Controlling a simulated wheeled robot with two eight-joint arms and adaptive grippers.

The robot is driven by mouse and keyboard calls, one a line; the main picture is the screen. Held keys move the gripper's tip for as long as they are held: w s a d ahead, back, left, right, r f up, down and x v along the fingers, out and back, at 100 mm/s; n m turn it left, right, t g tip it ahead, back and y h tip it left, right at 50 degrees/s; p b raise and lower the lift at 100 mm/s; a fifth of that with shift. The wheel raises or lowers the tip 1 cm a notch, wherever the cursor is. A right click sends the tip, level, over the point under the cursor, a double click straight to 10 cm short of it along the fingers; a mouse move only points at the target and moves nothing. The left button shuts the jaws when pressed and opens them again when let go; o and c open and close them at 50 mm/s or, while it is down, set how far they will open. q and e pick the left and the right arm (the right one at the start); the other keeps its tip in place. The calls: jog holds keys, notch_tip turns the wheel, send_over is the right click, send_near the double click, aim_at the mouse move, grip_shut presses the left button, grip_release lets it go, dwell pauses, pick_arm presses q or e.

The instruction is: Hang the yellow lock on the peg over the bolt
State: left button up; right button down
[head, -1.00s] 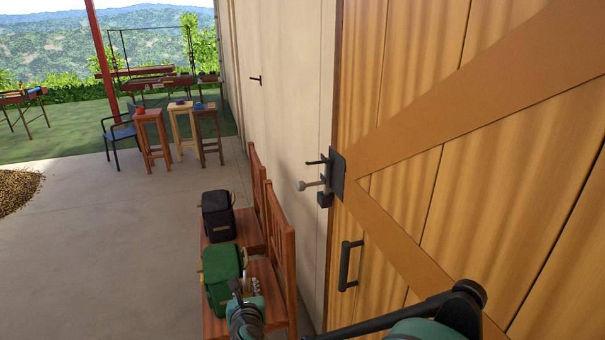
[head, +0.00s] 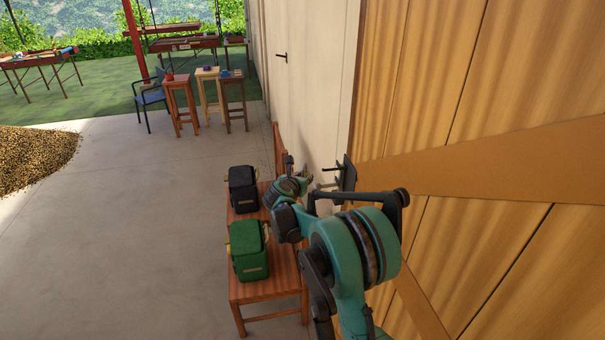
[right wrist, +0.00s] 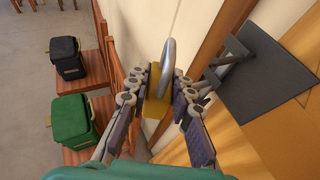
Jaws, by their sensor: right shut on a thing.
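The yellow lock (right wrist: 154,102) has a grey shackle that stands up above its body in the right wrist view. My right gripper (right wrist: 160,82) is shut on the lock's body, with fingers on both sides. In the head view my right gripper (head: 304,181) is near the wall, just left of the door hardware and apart from it. The dark plate (right wrist: 268,85) on the door carries a dark peg (head: 331,169), which also shows in the wrist view (right wrist: 232,58). The bolt below the peg is largely hidden by my arm and fingers. My left gripper is not in view.
The wooden door (head: 480,240) fills the right side.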

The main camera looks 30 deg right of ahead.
jog(key=s+d+f, duration=0.1)
jog(key=s+d, duration=0.1)
jog(key=d, duration=0.6)
jog(key=shift+f, duration=0.35)
dwell(0.4)
jog(key=shift+d, duration=0.1)
dwell(0.5)
jog(key=c, duration=1.3)
grip_release()
jog(key=shift+o, duration=0.2)
